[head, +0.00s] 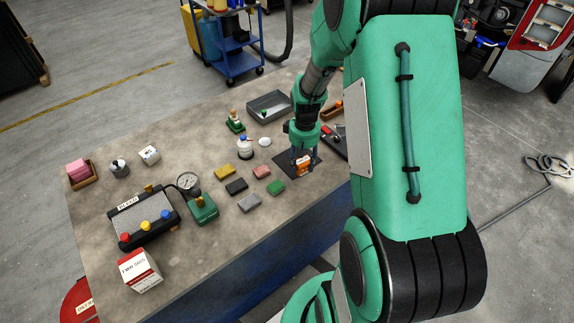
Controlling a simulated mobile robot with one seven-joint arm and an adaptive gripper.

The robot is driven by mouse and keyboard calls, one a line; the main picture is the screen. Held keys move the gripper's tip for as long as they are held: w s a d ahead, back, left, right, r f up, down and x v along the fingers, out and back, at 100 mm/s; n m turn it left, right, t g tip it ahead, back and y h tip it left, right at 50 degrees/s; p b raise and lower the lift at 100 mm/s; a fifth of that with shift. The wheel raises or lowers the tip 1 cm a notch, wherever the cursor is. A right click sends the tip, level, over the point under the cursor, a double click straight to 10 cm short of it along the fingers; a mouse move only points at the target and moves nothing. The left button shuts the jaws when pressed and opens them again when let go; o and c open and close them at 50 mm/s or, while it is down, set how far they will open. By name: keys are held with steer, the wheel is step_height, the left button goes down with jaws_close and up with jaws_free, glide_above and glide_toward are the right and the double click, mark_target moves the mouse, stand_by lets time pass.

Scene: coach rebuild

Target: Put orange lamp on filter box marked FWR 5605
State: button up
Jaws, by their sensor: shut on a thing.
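My gripper (302,155) points down at the right part of the bench, over a dark mat. It is shut on the orange lamp (304,167), whose orange body shows between the fingers, at or just above the mat; I cannot tell if it touches. The filter box (141,273), white and red with small lettering that seems to read FWR 5605, stands upright at the bench's front left corner. It is far to the left of my gripper, and its top looks bare.
Between them lie several coloured blocks (237,186), a green gauge unit (203,208) and a bleed panel with coloured knobs (145,220). A grey tray (270,107) and a white-topped bottle (245,147) stand behind. The bench's front right strip is clear.

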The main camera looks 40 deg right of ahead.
steer(key=shift+a, duration=0.1)
stand_by(0.3)
steer(key=w+a+r+n+p, duration=0.1)
steer(key=a+r+n, duration=0.15)
steer(key=a, duration=0.75)
steer(key=a+r+n+p, duration=0.1)
steer(key=a+n, duration=0.3)
steer(key=a, duration=0.5)
steer(key=w+a+r+n+p, duration=0.1)
steer(key=a+r+n, duration=0.15)
steer(key=a, duration=0.75)
steer(key=s+a+r+n+p, duration=0.2)
steer(key=s+a+n, duration=0.3)
steer(key=a, duration=0.7)
steer(key=s+a+r+n+p, duration=0.1)
steer(key=s+a+r+n, duration=0.2)
steer(key=s+a, duration=0.7)
steer(key=shift+s+a+n+p, duration=0.25)
steer(key=shift+a+n+p, duration=0.15)
steer(key=shift+a+n, duration=0.65)
steer(key=shift+w, duration=0.1)
steer(key=w+a, duration=0.2)
steer(key=w, duration=0.2)
steer(key=w+a+f, duration=0.1)
steer(key=w+a, duration=0.2)
steer(key=w, duration=0.1)
steer(key=w+a, duration=0.3)
steer(key=w, duration=0.1)
steer(key=shift+w+a+f, duration=0.1)
steer(key=shift+a+f, duration=0.15)
